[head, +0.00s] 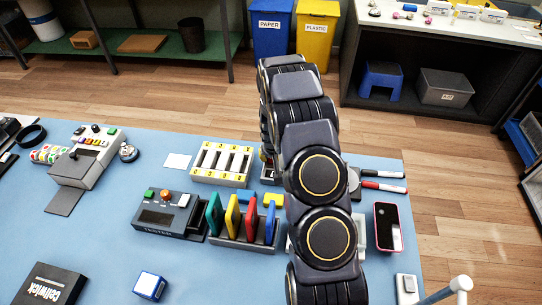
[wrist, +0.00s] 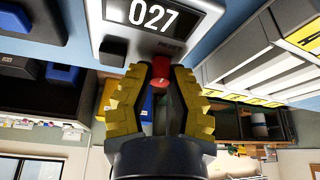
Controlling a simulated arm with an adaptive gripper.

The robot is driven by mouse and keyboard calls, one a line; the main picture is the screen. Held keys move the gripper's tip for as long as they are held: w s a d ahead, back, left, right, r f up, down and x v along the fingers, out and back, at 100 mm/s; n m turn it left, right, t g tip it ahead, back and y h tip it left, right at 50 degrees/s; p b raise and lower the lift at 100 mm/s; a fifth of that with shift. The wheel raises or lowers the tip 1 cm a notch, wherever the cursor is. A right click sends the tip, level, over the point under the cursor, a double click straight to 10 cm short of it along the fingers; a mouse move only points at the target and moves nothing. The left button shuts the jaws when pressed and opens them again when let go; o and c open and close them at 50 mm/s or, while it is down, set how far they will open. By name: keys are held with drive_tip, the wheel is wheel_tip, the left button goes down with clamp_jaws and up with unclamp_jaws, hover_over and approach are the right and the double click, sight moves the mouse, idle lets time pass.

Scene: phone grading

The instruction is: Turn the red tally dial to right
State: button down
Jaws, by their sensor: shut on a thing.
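In the wrist view the tally counter (wrist: 110,40) is a light grey box with a black display (wrist: 150,14) reading 027. A dark button (wrist: 113,50) sits below the display on the left. The red tally dial (wrist: 160,70) sticks out to the right of this button. My gripper (wrist: 160,77), with ridged yellow fingers, is shut on the dial, one fingertip on each side. The fingers cover parts of the dial, and I cannot tell where it points.
A rack of coloured slabs (head: 243,236), a dark tester (head: 160,213) and a white slotted block (head: 221,163) stand left of my arm. A pink-edged phone (head: 388,227) and pens (head: 382,186) lie to its right.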

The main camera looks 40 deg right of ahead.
drive_tip(key=m+g+h, duration=0.1)
drive_tip(key=m, duration=0.4)
drive_tip(key=shift+w, duration=0.1)
drive_tip(key=shift+f+m+g+h, duration=0.1)
drive_tip(key=shift+m+g+h, duration=0.3)
drive_tip(key=shift+m+g, duration=0.55)
drive_tip(key=shift+m, duration=0.45)
drive_tip(key=c, duration=0.9)
unclamp_jaws()
drive_tip(key=shift+a+r, duration=0.1)
drive_tip(key=shift+r, duration=0.35)
drive_tip(key=v, duration=0.7)
drive_tip(key=shift+s+a, duration=0.15)
drive_tip(key=shift+s, duration=0.1)
